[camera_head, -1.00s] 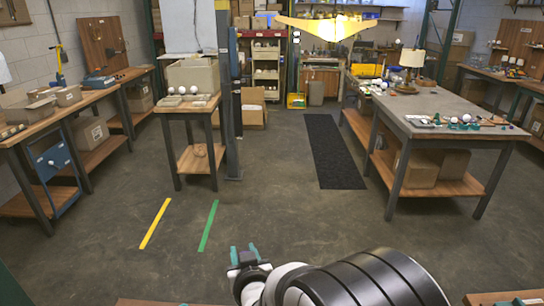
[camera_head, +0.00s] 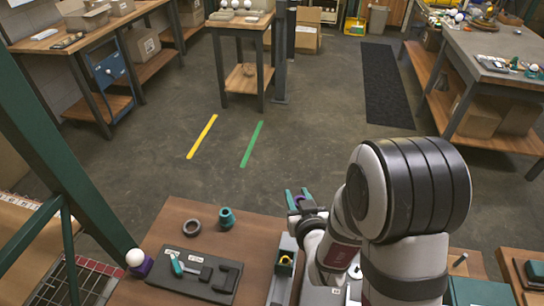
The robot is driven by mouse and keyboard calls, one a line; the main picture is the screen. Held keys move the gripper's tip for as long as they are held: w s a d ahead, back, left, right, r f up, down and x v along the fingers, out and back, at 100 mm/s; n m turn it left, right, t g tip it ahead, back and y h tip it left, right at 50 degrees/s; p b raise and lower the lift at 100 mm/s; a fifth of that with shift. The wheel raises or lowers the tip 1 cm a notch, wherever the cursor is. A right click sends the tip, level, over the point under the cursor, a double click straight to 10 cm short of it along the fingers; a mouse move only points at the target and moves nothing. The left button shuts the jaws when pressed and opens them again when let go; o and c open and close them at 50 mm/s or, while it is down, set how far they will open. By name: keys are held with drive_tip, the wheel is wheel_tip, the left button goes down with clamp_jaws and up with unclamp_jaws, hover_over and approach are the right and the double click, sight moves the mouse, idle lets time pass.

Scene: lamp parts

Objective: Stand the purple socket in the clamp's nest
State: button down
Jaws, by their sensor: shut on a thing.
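My gripper (camera_head: 298,196) has teal fingers pointing away from me, above the back right of the near bench. It is shut on a small purple piece (camera_head: 299,200), which looks like the purple socket; the fingers hide most of it. A dark plate (camera_head: 205,291) on the bench, left of and nearer than my gripper, carries a teal-handled device (camera_head: 178,264) that looks like the clamp, and a dark U-shaped bracket (camera_head: 227,276). I cannot tell which part is the nest.
A grey ring (camera_head: 192,228) and a teal cylinder (camera_head: 226,217) stand behind the plate. A purple block (camera_head: 141,268) with a white ball (camera_head: 135,257) is at its left. A grey narrow fixture (camera_head: 283,270) stands right of the plate. A green post (camera_head: 70,170) rises at the left.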

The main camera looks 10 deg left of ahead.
drive_tip(key=shift+y, duration=0.3)
drive_tip(key=a+f, duration=0.2)
drive_tip(key=a, duration=0.2)
drive_tip(key=a+f, duration=0.3)
drive_tip(key=a, duration=0.1)
drive_tip(key=s+a+f, duration=0.1)
drive_tip(key=a+f, duration=0.2)
drive_tip(key=a, duration=0.1)
drive_tip(key=shift+a+f, duration=0.25)
drive_tip(key=shift+a, duration=0.15)
drive_tip(key=shift+f, duration=1.95)
drive_tip(key=c, duration=0.8)
unclamp_jaws()
drive_tip(key=shift+f, duration=0.15)
drive_tip(key=shift+s+d+r, duration=0.1)
drive_tip(key=shift+s+r, duration=0.2)
drive_tip(key=v, duration=0.5)
